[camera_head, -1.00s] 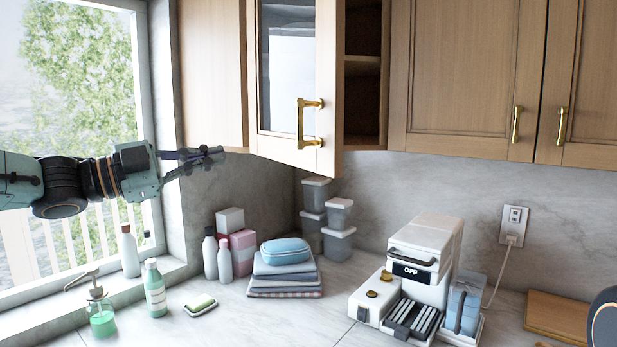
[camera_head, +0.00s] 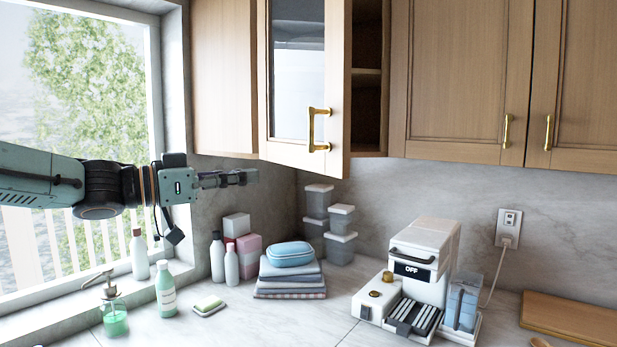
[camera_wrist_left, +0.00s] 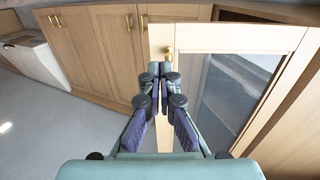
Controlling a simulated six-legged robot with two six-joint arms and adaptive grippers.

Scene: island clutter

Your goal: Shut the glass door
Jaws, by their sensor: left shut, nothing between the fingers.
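The glass door (camera_head: 298,88) is a wooden-framed cabinet door with a glass pane and a brass handle (camera_head: 318,130). It stands open, swung out to the left, with the cabinet shelves (camera_head: 368,85) showing at its right. My left gripper (camera_head: 256,176) is shut and empty, just below and left of the door's lower edge in the head view. In the left wrist view the shut fingers (camera_wrist_left: 160,78) point toward the door's frame, and the glass pane (camera_wrist_left: 235,90) lies to their right. I cannot tell whether the fingers touch the door. My right gripper is not in view.
Closed cabinet doors (camera_head: 470,80) adjoin on the right. Below, the counter holds stacked containers (camera_head: 340,235), folded towels (camera_head: 290,280), bottles (camera_head: 165,288) and a white coffee machine (camera_head: 420,275). A window (camera_head: 85,110) is at the left. Open air lies between door and counter.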

